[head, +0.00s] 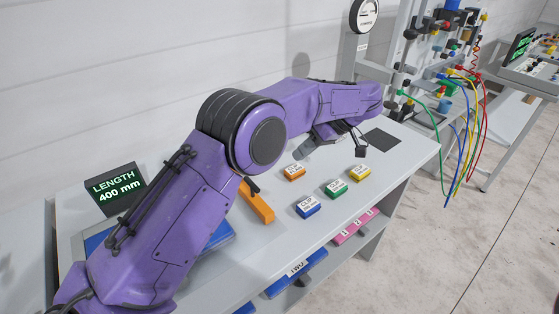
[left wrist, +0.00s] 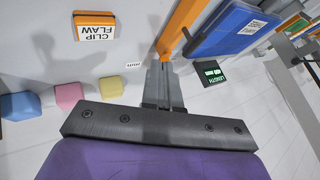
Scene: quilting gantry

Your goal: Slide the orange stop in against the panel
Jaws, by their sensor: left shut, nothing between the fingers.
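The orange stop, a long orange bar (head: 259,205), lies on the grey bench in the head view, right of my left arm. The blue panel (head: 219,236) lies to its left, mostly hidden behind my arm; bare grey surface shows between them. In the left wrist view the orange bar (left wrist: 184,26) and the blue panel (left wrist: 232,30) lie side by side at the top. My right gripper is not in view.
Orange (head: 293,172), blue (head: 307,206), green (head: 335,188) and yellow (head: 360,173) clip blocks sit right of the bar. A display reading LENGTH 400 mm (head: 116,188) stands at the left. A dark square pad (head: 382,139) lies near the bench's right end.

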